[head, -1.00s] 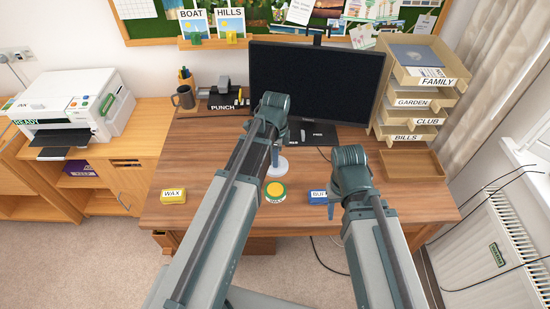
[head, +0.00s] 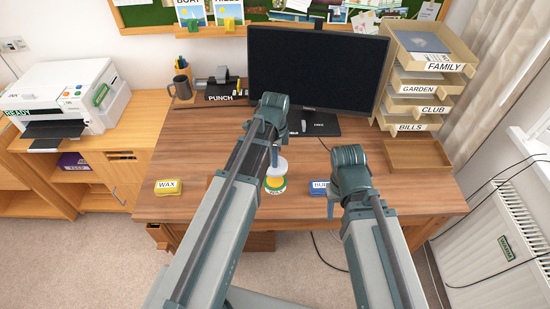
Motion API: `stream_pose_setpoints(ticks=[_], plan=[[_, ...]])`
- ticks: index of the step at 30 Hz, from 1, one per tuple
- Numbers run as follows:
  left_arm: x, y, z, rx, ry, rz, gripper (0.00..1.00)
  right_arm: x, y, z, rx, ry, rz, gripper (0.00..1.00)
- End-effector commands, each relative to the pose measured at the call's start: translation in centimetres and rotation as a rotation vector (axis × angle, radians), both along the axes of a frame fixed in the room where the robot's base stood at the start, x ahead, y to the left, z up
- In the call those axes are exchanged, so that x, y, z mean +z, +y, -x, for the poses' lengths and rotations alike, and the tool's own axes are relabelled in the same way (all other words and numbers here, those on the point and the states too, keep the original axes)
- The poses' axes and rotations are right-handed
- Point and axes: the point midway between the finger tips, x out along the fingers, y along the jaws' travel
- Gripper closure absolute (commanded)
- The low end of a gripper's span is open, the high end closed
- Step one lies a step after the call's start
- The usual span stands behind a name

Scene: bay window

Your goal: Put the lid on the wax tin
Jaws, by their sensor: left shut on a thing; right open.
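The wax tin (head: 275,184) is a round tin with a green label and a yellow top. It stands on the desk, near the front middle. My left gripper (head: 275,155) is shut on a pale round lid (head: 277,166), with the jaws partly hidden behind my wrist. In the picture the lid overlaps the far part of the tin's top; it looks held above it and tilted or offset, and I cannot tell whether they touch. My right gripper (head: 331,207) is open and empty, just right of the tin and by the blue block.
A yellow block marked WAX (head: 168,187) lies on the desk (head: 200,150) at the left. A blue block (head: 319,187) lies right of the tin, partly hidden by my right wrist. A monitor (head: 315,85) and empty tray (head: 418,155) stand behind. The desk's left half is mostly clear.

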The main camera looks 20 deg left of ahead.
Motion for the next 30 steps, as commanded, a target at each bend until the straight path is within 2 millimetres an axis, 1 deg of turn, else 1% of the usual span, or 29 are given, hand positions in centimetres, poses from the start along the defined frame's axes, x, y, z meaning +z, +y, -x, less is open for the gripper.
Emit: stream_pose_setpoints(ticks=[1, 18, 23, 30], plan=[[-1.0, 0.0, 0.0, 0.0, 0.0, 0.0, 1.0, -1.0, 0.0, 0.0, 0.0, 0.0, 0.0, 0.5], [-6.2, 0.0, 0.0, 0.0, 0.0, 0.0, 1.0, -6.2, 0.0, 0.0, 0.0, 0.0, 0.0, 0.5], [-6.8, 0.0, 0.0, 0.0, 0.0, 0.0, 1.0, -6.8, 0.0, 0.0, 0.0, 0.0, 0.0, 0.5], [-6.7, 0.0, 0.0, 0.0, 0.0, 0.0, 1.0, -6.7, 0.0, 0.0, 0.0, 0.0, 0.0, 0.5]])
